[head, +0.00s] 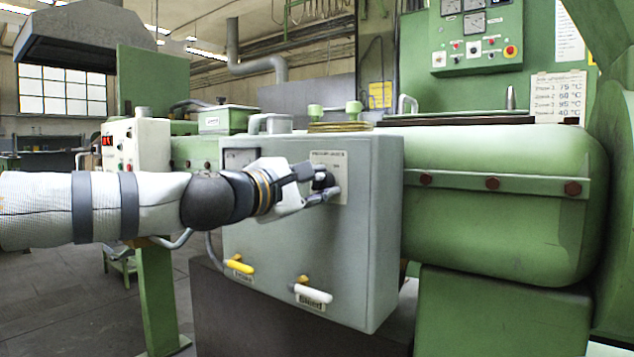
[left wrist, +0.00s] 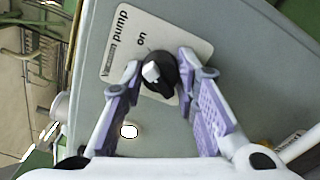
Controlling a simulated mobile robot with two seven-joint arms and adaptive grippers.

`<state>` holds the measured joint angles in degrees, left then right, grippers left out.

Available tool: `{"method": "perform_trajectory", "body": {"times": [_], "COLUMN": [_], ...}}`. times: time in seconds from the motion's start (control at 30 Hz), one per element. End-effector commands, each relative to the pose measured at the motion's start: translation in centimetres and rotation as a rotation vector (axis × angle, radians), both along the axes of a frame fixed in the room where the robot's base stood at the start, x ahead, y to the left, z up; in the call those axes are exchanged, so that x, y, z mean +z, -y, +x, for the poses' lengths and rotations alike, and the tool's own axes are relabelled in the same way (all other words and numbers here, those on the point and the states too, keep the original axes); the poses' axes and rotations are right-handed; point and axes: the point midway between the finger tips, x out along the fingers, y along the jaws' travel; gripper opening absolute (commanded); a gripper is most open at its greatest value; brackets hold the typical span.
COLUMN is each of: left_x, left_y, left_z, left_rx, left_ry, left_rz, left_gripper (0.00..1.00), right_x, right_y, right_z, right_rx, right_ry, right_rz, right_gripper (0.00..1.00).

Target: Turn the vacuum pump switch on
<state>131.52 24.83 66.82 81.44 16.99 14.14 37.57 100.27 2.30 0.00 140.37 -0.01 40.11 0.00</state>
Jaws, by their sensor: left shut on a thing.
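The vacuum pump switch is a black rotary knob (left wrist: 163,84) with a white mark, on a pale label plate (left wrist: 126,44) reading "pump" and "on". It sits on the front of a grey box (head: 290,249), where the plate (head: 341,164) shows at upper right. The white mark is on the knob's upper-left side in the left wrist view; its exact setting is hard to tell. My left gripper (head: 324,188) is at the knob, its two fingers (left wrist: 160,72) closed on either side of it. In the head view the fingers partly hide the knob. My right gripper is not in view.
A yellow-handled valve (head: 239,266) and a white-handled valve (head: 314,293) stick out low on the box front. A green machine body (head: 490,225) stands to the right. A control panel (head: 477,38) hangs above. Open floor lies at lower left.

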Motion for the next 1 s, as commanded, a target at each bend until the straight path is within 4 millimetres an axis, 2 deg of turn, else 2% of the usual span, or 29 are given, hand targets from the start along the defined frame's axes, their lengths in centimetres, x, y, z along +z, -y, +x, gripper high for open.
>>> {"method": "perform_trajectory", "body": {"times": [0.3,0.77,0.8,0.87,1.0], "left_x": [0.12,0.08,0.07,0.06,0.05], "left_y": [0.03,0.02,0.02,0.01,0.01], "left_z": [-0.03,-0.01,-0.01,-0.01,-0.01], "left_rx": [-0.001,-0.001,0.0,0.0,0.0], "left_ry": [0.051,0.057,0.057,0.057,0.056], "left_rz": [0.068,0.076,0.076,0.076,0.076], "left_gripper": [0.0,0.0,0.32,0.46,0.48], "right_x": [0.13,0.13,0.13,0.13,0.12], "right_y": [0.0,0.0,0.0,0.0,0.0], "right_z": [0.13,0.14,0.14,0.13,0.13], "right_rx": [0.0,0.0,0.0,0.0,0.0], "right_ry": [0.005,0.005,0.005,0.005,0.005], "right_rz": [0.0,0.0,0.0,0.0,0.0], "right_gripper": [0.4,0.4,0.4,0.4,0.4]}}
